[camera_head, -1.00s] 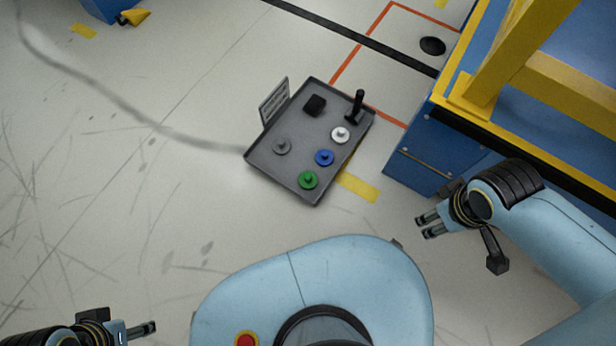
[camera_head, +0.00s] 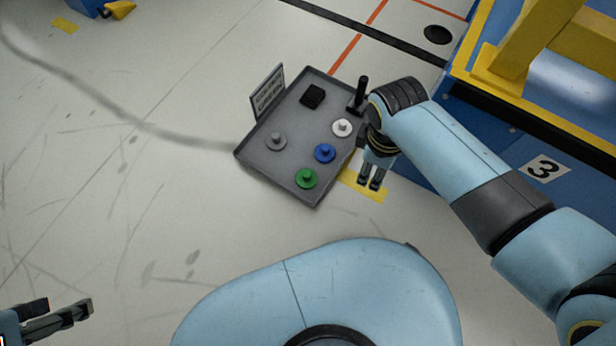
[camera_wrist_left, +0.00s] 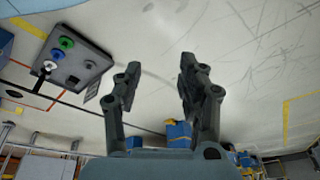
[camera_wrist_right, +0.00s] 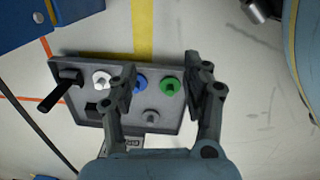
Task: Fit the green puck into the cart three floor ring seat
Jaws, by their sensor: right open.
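The green puck (camera_head: 306,178) has a knob on top and sits in the front corner of a grey tray (camera_head: 262,157) on the floor. It also shows in the right wrist view (camera_wrist_right: 169,86) and the left wrist view (camera_wrist_left: 66,43). My right gripper (camera_head: 371,186) is open and empty, just right of the tray. In the right wrist view its fingers (camera_wrist_right: 160,78) are spread, with the green puck near the right finger. My left gripper (camera_head: 88,308) is open and empty at the lower left. A dark round piece (camera_head: 438,35) lies on the floor; I cannot tell if it is the ring seat.
The tray also holds a blue puck (camera_head: 325,153), a white puck (camera_head: 342,127), a grey puck (camera_head: 276,141), a black block (camera_head: 313,96) and an upright black handle (camera_head: 361,93). A blue cart marked 3 (camera_head: 545,168) stands at right.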

